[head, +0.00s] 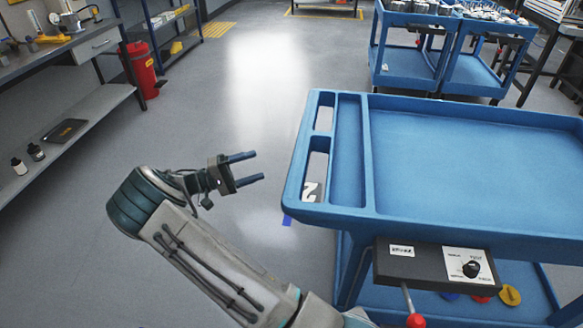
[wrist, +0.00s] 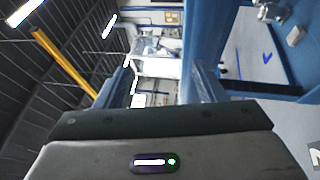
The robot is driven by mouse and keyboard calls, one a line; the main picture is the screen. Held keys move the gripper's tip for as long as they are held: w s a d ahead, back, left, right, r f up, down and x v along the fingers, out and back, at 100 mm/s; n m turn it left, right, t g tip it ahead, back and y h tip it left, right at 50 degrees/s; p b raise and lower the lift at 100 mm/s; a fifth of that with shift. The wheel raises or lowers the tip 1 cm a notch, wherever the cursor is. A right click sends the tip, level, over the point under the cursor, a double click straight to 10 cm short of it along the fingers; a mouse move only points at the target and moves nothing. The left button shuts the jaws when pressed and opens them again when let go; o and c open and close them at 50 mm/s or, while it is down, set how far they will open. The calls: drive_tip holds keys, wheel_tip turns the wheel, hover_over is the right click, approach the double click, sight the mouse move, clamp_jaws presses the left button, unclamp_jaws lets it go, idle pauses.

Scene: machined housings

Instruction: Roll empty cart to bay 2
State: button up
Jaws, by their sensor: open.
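A blue cart (head: 470,150) with an empty top tray stands at the right in the head view. Its left end has two handle slots and a narrow side compartment. A dark control box (head: 435,262) with a red-knobbed lever is on its front side. My gripper (head: 252,168) is open and empty, a little left of the cart's handle end, not touching it. In the wrist view the two fingers (wrist: 158,88) are apart with nothing between them. Blue cart parts show at the right there. A floor marking with a "2" (head: 310,190) shows through the handle slot.
Two loaded blue carts (head: 408,65) stand behind. A workbench (head: 75,70) lines the left, with a red extinguisher (head: 140,70) at its end. A yellow-marked floor area (head: 320,13) lies at the back. The grey floor between bench and cart is clear.

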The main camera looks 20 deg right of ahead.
drive_tip(key=b, duration=0.4)
approach(296, 168)
drive_tip(key=w+a+f, duration=0.2)
drive_tip(key=w, duration=0.1)
drive_tip(key=f+b, duration=0.1)
drive_tip(key=b, duration=0.1)
drive_tip(key=p+x, duration=0.1)
drive_tip(key=x, duration=1.2)
drive_tip(key=shift+s+d, duration=0.1)
drive_tip(key=shift+d, duration=0.05)
